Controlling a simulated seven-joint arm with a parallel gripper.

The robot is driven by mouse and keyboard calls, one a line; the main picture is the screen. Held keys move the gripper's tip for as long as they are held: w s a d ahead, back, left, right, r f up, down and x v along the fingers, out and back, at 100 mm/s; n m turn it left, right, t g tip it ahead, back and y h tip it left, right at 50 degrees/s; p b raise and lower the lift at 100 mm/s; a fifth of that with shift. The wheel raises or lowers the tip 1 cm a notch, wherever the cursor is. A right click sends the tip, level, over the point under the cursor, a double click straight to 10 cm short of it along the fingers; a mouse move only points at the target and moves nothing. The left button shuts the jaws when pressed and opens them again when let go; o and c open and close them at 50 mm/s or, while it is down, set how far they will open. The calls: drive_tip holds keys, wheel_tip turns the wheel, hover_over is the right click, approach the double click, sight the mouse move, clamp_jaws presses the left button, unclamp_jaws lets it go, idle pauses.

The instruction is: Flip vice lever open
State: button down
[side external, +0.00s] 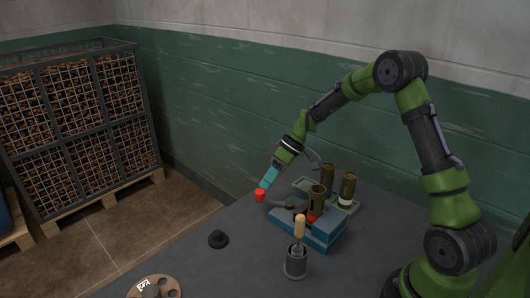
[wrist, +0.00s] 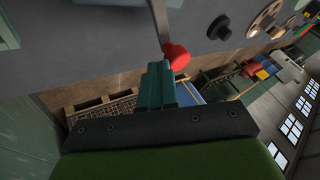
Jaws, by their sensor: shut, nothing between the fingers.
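The red knob (side external: 260,195) of the vice lever is at the left end of a thin grey arm, which reaches left from the blue vice (side external: 322,238). In the wrist view the red knob (wrist: 177,57) and the grey lever rod (wrist: 160,22) are just beyond my fingertips. My gripper (side external: 266,184) has teal fingers pressed together, with nothing held. Its tips point down at the knob, very close above it. Whether they touch it is unclear. In the wrist view my gripper (wrist: 158,68) is beside the knob's left side. A brass-brown cylinder (side external: 315,197) stands at the vice.
Brown cylinders (side external: 348,188) stand in a pale green tray (side external: 304,186) behind the vice. A screwdriver with a yellow handle (side external: 299,226) stands in a dark cup (side external: 295,264) in front.

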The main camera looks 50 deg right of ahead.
sight(256, 193)
drive_tip(key=a+n+g, duration=0.1)
drive_tip(key=a+n, duration=0.1)
drive_tip(key=n, duration=0.1)
drive_tip(key=shift+s+g+y, duration=0.15)
drive_tip(key=shift+g+y, duration=0.15)
drive_tip(key=shift+g, duration=0.1)
drive_tip(key=a+n+g, duration=0.1)
drive_tip(key=s+a+n+g, duration=0.1)
drive_tip(key=n, duration=0.1)
drive_tip(key=shift+n, duration=0.3)
drive_tip(key=a+n+g, duration=0.1)
drive_tip(key=s+n+g, duration=0.1)
drive_tip(key=n, duration=0.1)
drive_tip(key=shift+s+a+h, duration=0.3)
drive_tip(key=shift+a+h, duration=0.05)
drive_tip(key=shift+h, duration=0.05)
drive_tip(key=shift+s+a+n+g+h, duration=0.2)
drive_tip(key=shift+s+n+g, duration=0.2)
drive_tip(key=shift+n, duration=0.25)
drive_tip(key=shift+s+a+n+g+h, duration=0.25)
drive_tip(key=shift+n+g, duration=0.15)
drive_tip(key=shift+n, duration=0.25)
drive_tip(key=shift+s, duration=0.1)
